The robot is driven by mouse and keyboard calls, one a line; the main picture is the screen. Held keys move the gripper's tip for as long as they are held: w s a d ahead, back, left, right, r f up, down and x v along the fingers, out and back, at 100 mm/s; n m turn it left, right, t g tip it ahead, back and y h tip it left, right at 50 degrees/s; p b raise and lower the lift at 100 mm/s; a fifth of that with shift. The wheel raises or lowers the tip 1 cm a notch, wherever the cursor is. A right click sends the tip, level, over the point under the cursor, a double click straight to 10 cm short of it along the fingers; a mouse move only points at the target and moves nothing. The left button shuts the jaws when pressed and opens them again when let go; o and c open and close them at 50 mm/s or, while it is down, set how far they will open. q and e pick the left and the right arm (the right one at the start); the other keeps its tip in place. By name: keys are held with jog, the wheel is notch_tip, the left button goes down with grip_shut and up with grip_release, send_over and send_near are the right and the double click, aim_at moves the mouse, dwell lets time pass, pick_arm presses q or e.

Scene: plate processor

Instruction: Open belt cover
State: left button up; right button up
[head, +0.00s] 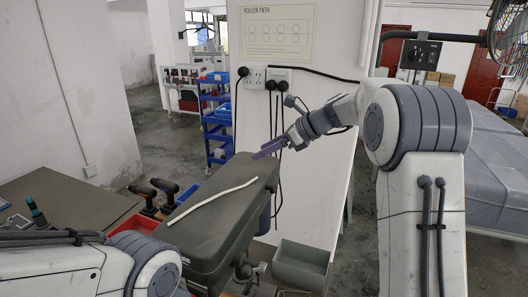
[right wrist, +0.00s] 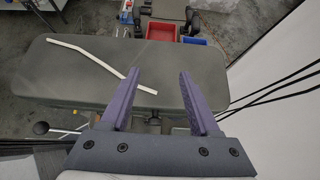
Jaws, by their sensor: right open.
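The belt cover appears to be the long dark grey lid (head: 215,220) in the middle of the head view. It looks closed and lies flat. A thin white strip (head: 212,200) lies across its top. The cover (right wrist: 75,85) also fills much of the right wrist view, with the strip (right wrist: 95,60) on it. My right gripper (head: 268,150), with purple fingers, is above the cover's far right end in the head view. It is open and empty (right wrist: 160,76); contact with the cover cannot be told. My left arm shows at lower left, but its gripper is out of view.
A black ball knob on a rod (right wrist: 41,128) shows beside the cover's near edge in the right wrist view. Two drills (head: 155,192) and a red bin (head: 137,226) stand left of the cover. A grey bin (head: 301,266) is at lower right. A white wall panel with hanging cables stands behind.

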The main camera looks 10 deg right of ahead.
jog(key=b+v, duration=0.3)
jog(key=v, duration=0.6)
jog(key=shift+s+d+r, duration=0.2)
jog(key=shift+s+r, duration=0.05)
